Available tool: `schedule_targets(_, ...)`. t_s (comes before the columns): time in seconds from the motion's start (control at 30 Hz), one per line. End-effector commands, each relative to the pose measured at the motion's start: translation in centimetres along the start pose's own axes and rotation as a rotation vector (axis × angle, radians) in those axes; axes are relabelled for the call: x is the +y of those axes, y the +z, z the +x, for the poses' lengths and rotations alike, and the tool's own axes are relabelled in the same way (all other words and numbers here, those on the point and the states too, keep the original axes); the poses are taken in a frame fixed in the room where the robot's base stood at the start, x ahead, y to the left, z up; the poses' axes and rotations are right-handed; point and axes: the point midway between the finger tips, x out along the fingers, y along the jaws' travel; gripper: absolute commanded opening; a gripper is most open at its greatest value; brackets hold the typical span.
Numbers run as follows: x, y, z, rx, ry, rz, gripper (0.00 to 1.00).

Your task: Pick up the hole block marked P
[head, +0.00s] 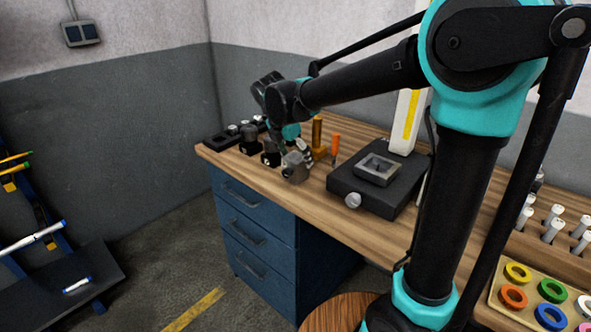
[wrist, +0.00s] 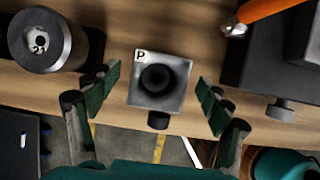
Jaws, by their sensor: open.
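The hole block marked P (wrist: 174,67) is a grey square block with a round dark hole in its top and a small "P" label at one corner. It stands on the wooden bench (wrist: 125,116) near its front edge, with a dark knob at its near side. In the head view the block (head: 294,168) is at the bench's left part. My gripper (wrist: 158,92) is open, with one green-padded finger on each side of the block. Both fingers look apart from the block. In the head view my gripper (head: 298,150) is at the block, partly hidden.
A dark cylinder with a metal top (wrist: 48,38) stands left of the block in the wrist view. An orange-handled tool (wrist: 262,10) and a dark fixture base (wrist: 268,62) are to the right. The blue drawer cabinet (head: 255,225) is below the bench.

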Motion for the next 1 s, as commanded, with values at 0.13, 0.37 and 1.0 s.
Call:
schedule_targets(0.13,0.0,-0.2,2.1,0.000,-0.001,0.001,0.79)
schedule_targets(0.37,0.1,-0.3,4.6,0.000,-0.001,0.001,0.79)
schedule_targets(1.0,0.1,-0.3,4.7,0.000,0.000,0.001,0.32)
